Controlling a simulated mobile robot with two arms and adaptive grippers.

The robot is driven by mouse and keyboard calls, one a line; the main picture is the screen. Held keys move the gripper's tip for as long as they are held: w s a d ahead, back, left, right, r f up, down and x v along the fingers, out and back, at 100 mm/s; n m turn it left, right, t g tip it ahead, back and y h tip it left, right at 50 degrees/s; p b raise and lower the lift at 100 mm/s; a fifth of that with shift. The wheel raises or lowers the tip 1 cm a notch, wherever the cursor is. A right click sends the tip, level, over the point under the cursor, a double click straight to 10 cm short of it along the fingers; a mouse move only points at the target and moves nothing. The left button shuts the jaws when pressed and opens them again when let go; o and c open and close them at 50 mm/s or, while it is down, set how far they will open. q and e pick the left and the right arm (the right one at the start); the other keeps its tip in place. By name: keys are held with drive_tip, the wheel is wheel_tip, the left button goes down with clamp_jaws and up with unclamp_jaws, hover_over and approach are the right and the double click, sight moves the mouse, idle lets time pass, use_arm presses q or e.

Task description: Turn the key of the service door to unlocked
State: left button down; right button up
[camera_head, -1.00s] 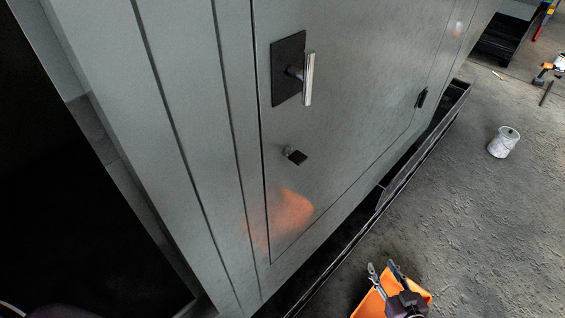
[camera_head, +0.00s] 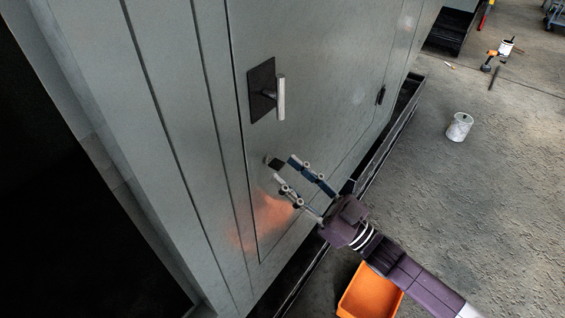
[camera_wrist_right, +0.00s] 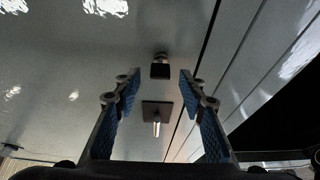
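The key (camera_head: 273,161) is a small dark tab in a lock on the grey service door (camera_head: 330,105), below the door handle (camera_head: 279,97). My right gripper (camera_head: 284,168) is open, with its fingers pointing at the door just beside the key in the head view. In the right wrist view the key (camera_wrist_right: 160,68) shows between and slightly beyond the two open fingertips (camera_wrist_right: 160,80). I see no contact with it. The handle (camera_wrist_right: 157,112) also shows between the fingers there. My left gripper is not in view.
An orange bin (camera_head: 369,292) stands on the floor under my right arm. A dark ledge (camera_head: 372,160) runs along the foot of the enclosure. A paint can (camera_head: 459,127) and a drill (camera_head: 489,61) are farther right. The floor between is mostly clear.

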sight(277, 164)
drive_tip(key=shift+x, duration=1)
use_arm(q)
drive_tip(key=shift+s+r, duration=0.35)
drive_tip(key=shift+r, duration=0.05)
use_arm(e)
drive_tip(key=shift+w+a, duration=0.1)
clamp_jaws()
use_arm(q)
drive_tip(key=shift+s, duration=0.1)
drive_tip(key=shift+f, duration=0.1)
